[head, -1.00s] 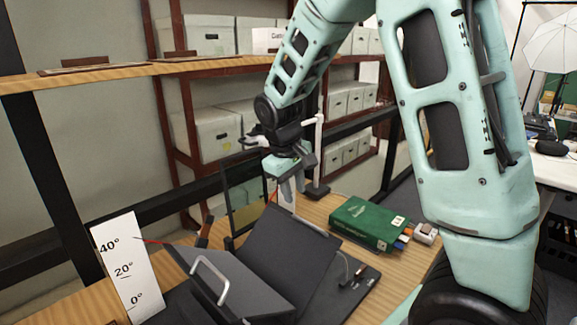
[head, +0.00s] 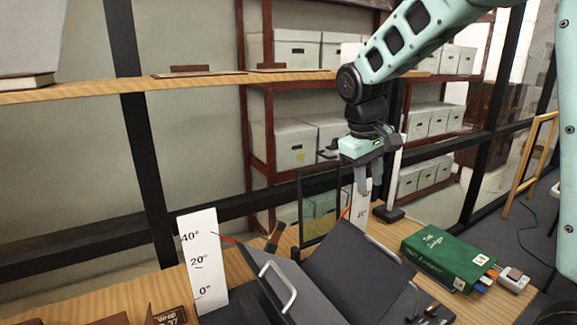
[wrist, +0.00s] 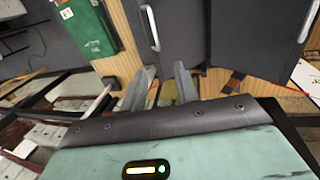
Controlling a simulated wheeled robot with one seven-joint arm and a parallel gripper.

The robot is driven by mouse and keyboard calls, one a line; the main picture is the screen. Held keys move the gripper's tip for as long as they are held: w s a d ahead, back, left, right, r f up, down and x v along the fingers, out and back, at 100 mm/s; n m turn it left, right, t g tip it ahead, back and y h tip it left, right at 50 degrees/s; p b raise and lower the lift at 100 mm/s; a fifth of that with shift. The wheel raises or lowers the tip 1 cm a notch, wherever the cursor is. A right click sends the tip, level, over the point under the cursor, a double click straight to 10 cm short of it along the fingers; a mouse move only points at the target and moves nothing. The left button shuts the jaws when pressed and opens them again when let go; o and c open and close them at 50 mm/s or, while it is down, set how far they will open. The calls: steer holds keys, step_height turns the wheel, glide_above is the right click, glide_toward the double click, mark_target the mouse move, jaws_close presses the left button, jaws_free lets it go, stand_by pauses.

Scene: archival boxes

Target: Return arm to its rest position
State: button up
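My arm (head: 425,35) reaches in from the upper right in the head view. My gripper (head: 362,183) hangs fingers-down above the wooden table, behind the black book cradle (head: 350,270). In the wrist view my gripper (wrist: 160,88) shows two grey fingers apart with bare table between them. It is open and holds nothing. The cradle also shows in the wrist view, with its dark panels (wrist: 255,40) beyond the fingertips.
A green book (head: 447,258) lies on the table right of the cradle. A white angle scale (head: 203,262) stands at left. A dark-framed panel (head: 318,205) and a lamp-like stand (head: 390,212) are near my gripper. Shelves with grey boxes (head: 290,145) stand behind.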

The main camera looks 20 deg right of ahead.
steer(key=s+a+f+n+y, duration=0.1)
steer(key=s+a+f+n, duration=0.1)
steer(key=s+a, duration=0.5)
steer(key=s+a+f+n+y, duration=0.1)
steer(key=s+a+f, duration=0.15)
steer(key=a, duration=0.75)
steer(key=s+a+f+n, duration=0.1)
steer(key=s+a, duration=0.2)
steer(key=s, duration=0.4)
steer(key=s+a+f+n+y, duration=0.1)
steer(key=s+a+f+n, duration=0.1)
steer(key=s+a, duration=0.2)
steer(key=s, duration=0.3)
steer(key=shift+s+f, duration=0.3)
steer(key=shift+o, duration=0.4)
steer(key=shift+a, duration=0.1)
